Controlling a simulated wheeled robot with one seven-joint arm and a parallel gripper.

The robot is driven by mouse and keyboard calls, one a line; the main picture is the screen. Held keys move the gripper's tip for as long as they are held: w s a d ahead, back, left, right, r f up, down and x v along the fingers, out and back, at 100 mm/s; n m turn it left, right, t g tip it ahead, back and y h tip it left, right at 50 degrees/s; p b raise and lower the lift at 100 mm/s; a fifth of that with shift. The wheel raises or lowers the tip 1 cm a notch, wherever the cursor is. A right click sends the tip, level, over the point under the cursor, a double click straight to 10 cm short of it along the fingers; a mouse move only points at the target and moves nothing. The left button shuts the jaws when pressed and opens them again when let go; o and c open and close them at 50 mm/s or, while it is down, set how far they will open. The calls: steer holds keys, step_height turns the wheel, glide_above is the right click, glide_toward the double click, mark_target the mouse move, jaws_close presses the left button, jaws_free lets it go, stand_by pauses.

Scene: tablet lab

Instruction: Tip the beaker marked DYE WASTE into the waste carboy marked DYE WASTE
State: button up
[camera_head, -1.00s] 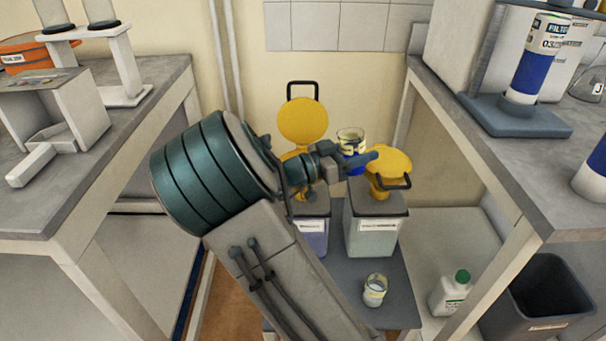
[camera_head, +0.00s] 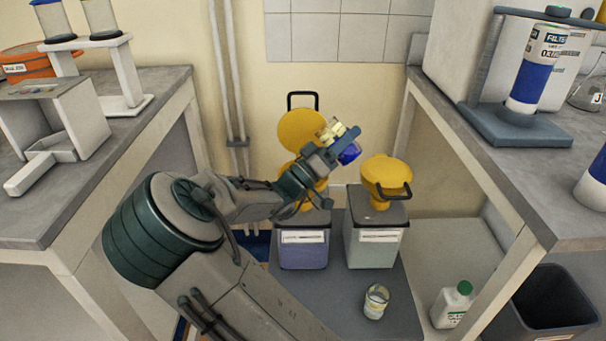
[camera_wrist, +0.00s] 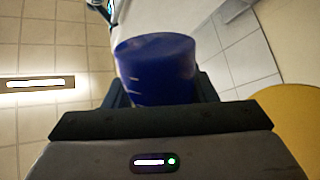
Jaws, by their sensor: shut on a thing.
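My gripper (camera_head: 338,150) is shut on a beaker (camera_head: 349,154) with dark blue liquid. The beaker is tilted, its pale yellowish part up and to the left, above the left carboy's side. It shows as a dark blue body in the wrist view (camera_wrist: 155,72); its marking is not readable. The left carboy (camera_head: 303,255) holds purple-blue liquid; its yellow funnel (camera_head: 288,171) is partly hidden by my gripper, with its round lid (camera_head: 300,128) standing open behind. The right carboy (camera_head: 375,248) is pale green; its yellow funnel (camera_head: 385,172) appears covered. Both carboy labels are too small to read.
A second small beaker (camera_head: 376,301) stands in front of the right carboy on the grey platform (camera_head: 340,309). A green-capped white bottle (camera_head: 452,304) and a dark bin (camera_head: 545,302) are to the right. Benches (camera_head: 150,135) and (camera_head: 470,140) flank the gap.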

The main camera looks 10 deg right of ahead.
steer(key=shift+r+n+t, duration=0.4)
steer(key=shift+n+t, duration=0.6)
steer(key=shift+f+n+t, duration=0.2)
steer(key=shift+n+t, duration=0.7)
steer(key=shift+n, duration=0.4)
steer(key=shift+f+n+t+b, duration=0.1)
steer(key=shift+n+t+b, duration=0.3)
steer(key=shift+t, duration=0.1)
steer(key=shift+w+a+r+n+t+y+p, duration=0.1)
steer(key=shift+r+n+t+y+p, duration=0.2)
steer(key=shift+n+t, duration=0.5)
steer(key=shift+a+r+n+t+y+p, duration=0.1)
steer(key=shift+r+n+t+y+p, duration=0.25)
steer(key=shift+n+t, duration=0.45)
steer(key=shift+w+a+f+n+t+y, duration=0.2)
steer(key=shift+n+t+y, duration=0.1)
steer(key=shift+n, duration=0.3)
steer(key=shift+w+a+f+n+t+y, duration=0.1)
steer(key=shift+w+a+n+t+y, duration=0.15)
steer(key=shift+n, duration=0.35)
steer(key=shift+f+n+t+y, duration=0.15)
steer(key=shift+n+t+y, duration=0.45)
steer(key=shift+n+t, duration=0.25)
steer(key=shift+a+r+n+t+y+p, duration=0.1)
steer(key=shift+r+n+t+y+p, duration=0.15)
steer(key=shift+n+t+y+p, duration=0.55)
steer(key=shift+r+n+t+y+p, duration=0.15)
steer(key=shift+n+t+y, duration=0.35)
steer(key=shift+n, duration=0.75)
